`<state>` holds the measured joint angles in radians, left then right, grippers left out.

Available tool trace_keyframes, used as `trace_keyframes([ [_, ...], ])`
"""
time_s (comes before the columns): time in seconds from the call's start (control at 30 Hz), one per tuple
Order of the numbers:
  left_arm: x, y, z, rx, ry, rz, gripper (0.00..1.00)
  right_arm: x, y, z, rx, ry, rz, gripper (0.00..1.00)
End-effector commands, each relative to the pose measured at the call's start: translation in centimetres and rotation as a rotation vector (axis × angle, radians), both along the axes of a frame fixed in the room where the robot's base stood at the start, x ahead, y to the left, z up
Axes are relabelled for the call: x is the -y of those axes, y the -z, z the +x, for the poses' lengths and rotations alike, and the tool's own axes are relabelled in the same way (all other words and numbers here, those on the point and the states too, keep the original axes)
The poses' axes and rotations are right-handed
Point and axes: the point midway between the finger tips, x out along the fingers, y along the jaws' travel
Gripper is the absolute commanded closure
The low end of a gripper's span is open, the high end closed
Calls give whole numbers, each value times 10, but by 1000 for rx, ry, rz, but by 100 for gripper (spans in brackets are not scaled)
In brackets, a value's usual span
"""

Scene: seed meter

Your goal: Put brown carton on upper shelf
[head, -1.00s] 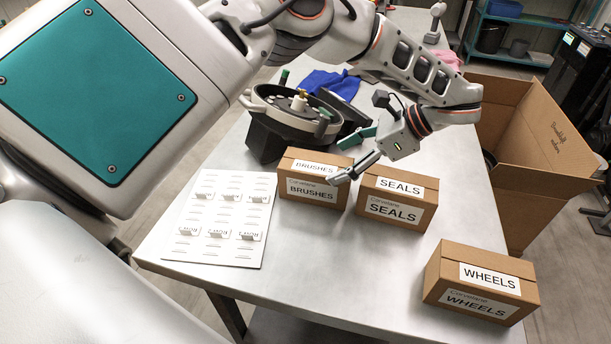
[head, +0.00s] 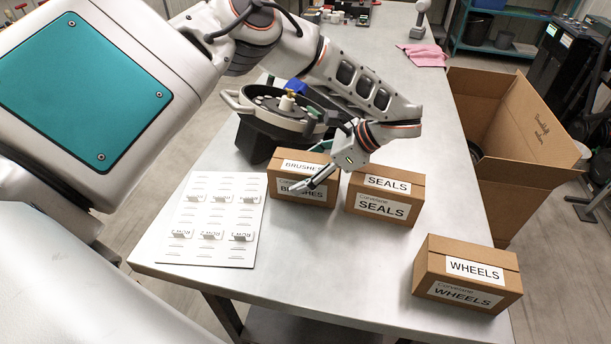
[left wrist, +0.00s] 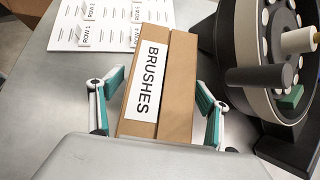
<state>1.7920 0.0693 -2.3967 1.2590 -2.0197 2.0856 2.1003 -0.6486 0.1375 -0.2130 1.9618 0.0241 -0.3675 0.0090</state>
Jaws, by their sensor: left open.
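Three closed brown cartons stand on the metal table in the head view: the BRUSHES carton (head: 284,160), the SEALS carton (head: 411,181) to its right, and the WHEELS carton (head: 467,262) near the right front edge. My left gripper (head: 308,184) is open at the BRUSHES carton, its fingers partly covering the labels. In the left wrist view the BRUSHES carton (left wrist: 180,85) lies between the two spread fingers of the gripper (left wrist: 157,88); I cannot tell whether they touch it. A teal shelf unit (head: 500,50) stands at the back right, its top cut off. My right gripper is not visible.
A round seed meter (head: 285,110) stands close behind the BRUSHES carton. A white board with row labels (head: 212,245) lies to its left. A large open box (head: 530,110) stands right of the table (head: 350,275). The table between the cartons and front edge is clear.

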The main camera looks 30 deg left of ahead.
Motion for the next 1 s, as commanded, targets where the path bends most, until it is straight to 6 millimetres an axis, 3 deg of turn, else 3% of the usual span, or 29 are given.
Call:
trace_keyframes([
  [0.03,0,0,0,0,0,0,24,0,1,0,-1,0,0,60],
  [0.23,0,0,0,0,0,0,76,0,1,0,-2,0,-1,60],
  [0.3,0,-1,1,2,-1,1,86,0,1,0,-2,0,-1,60],
  [0.73,0,-12,1,4,0,1,86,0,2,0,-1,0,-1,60],
  [0.87,0,-31,2,6,0,0,86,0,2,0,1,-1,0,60],
  [1.0,0,-65,2,8,0,1,86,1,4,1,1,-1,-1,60],
])
